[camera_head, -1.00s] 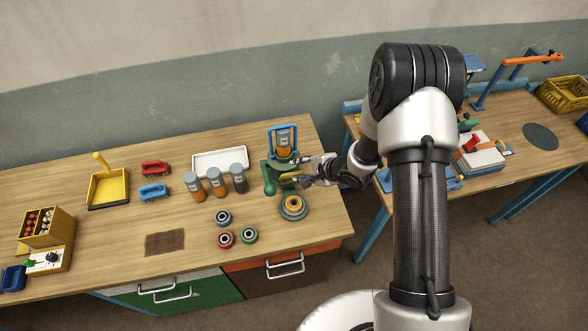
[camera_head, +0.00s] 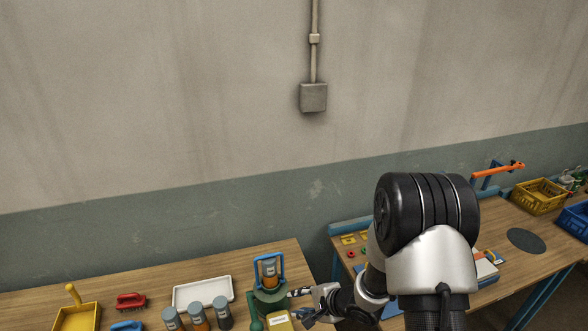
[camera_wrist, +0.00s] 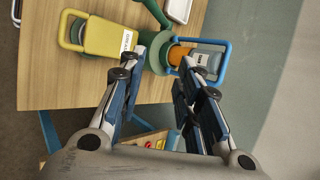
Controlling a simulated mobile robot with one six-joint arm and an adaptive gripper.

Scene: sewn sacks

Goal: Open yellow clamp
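The yellow clamp (camera_wrist: 118,40) is a yellow frame with a white label. In the wrist view it lies at the upper left, over a round green part (camera_wrist: 77,30). It shows at the bottom edge of the head view (camera_head: 281,321), partly cut off. The blue clamp (camera_wrist: 226,58) stands around an orange and grey jar (camera_wrist: 205,58), on a green base (camera_wrist: 158,52) between the two clamps. My gripper (camera_wrist: 157,66) is open and empty, its fingertips apart near the green base, beside the yellow clamp's labelled end. Contact cannot be told.
A white tray (camera_head: 202,292), several jars, red (camera_head: 131,301) and blue brushes and a yellow dustpan (camera_head: 76,317) are on the bench to the left. A wall is behind.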

